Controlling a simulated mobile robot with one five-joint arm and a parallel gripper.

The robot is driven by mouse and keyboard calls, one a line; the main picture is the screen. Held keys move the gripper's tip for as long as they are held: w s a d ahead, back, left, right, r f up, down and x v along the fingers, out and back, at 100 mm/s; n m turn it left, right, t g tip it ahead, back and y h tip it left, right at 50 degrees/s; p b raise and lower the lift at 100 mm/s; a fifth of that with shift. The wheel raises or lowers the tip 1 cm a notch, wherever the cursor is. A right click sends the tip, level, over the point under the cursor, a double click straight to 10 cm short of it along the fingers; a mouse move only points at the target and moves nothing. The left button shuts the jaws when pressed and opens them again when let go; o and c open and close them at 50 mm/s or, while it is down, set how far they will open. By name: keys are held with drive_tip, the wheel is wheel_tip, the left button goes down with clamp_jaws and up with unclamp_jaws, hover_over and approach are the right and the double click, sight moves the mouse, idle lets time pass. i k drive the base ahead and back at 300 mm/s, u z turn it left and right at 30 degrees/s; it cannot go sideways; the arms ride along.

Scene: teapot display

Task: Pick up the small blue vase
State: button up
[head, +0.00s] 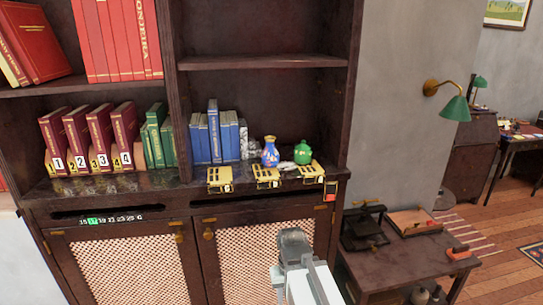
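The small blue vase (270,153) stands upright on the dark cabinet's counter, with lighter markings and an orange-gold tone near its neck. It is right of a row of blue books and left of a green teapot-like pot (303,153), with a small gap between. My gripper (293,238) is at the bottom centre, in front of the cabinet doors, apart from the vase and lower in the picture. Its fingers are too small and turned away to tell open from shut.
Brass devices (266,177) line the counter's front edge before the vase. Blue books (214,137) and a grey patterned object stand to its left. A shelf (262,62) runs above. A low table (400,255) with dark equipment stands at the right.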

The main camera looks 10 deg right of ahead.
sight(270, 156)
drive_tip(key=u, duration=2.3)
drive_tip(key=k, duration=0.45)
drive_tip(key=z, duration=0.05)
